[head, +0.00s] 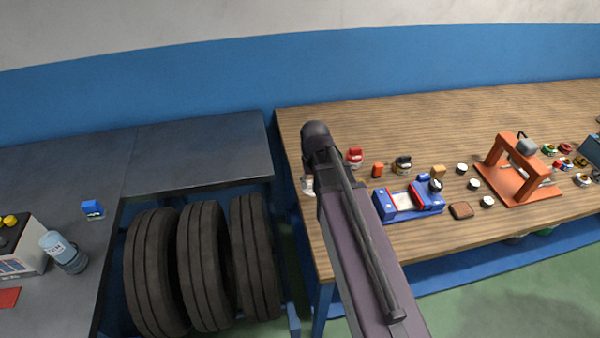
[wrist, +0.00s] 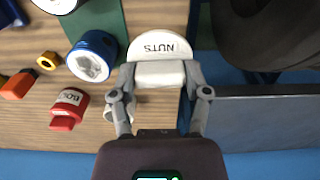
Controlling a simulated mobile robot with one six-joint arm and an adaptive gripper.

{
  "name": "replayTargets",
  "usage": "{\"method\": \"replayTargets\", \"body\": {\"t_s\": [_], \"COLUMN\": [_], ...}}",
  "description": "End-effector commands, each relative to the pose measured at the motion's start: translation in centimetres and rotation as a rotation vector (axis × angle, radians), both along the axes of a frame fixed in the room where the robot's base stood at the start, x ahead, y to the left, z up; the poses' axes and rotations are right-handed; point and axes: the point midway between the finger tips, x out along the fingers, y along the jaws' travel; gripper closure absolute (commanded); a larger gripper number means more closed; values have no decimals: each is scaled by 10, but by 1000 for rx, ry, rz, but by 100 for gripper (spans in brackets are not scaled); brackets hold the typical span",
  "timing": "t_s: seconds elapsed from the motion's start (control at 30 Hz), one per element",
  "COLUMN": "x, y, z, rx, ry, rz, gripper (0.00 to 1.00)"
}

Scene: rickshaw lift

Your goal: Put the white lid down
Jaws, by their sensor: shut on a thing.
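In the wrist view, the white lid (wrist: 158,46), lettered "NUTS", is between the two fingers of my gripper (wrist: 160,80). The fingers are shut on it, one on each side. It is over the wooden table (wrist: 30,140), near the table's end; its height above the top is hard to tell. A small pale ring-like thing (wrist: 108,115) shows partly behind my left finger. In the head view, a small white thing (head: 308,184) shows beside my arm at the left end of the table; my arm hides the fingers there.
A red container (wrist: 68,105) and a blue one (wrist: 92,55) stand close to my gripper.

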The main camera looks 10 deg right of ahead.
Motion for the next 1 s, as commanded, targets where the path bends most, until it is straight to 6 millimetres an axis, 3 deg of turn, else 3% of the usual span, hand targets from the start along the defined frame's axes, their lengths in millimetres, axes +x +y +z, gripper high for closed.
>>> {"method": "replayTargets", "body": {"t_s": [0.03, 0.2, 0.7, 0.87, 1.0], "x": [2, 5, 7, 21, 44], "y": [-4, -8, -12, -10, -8], "z": [-11, -23, -23, -25, -27], "rx": [0, 0, 0, 0, 0], "ry": [0, 0, 0, 0, 0], "rz": [-6, -15, -21, -21, -21], "gripper": [71, 71, 71, 71, 71]}}
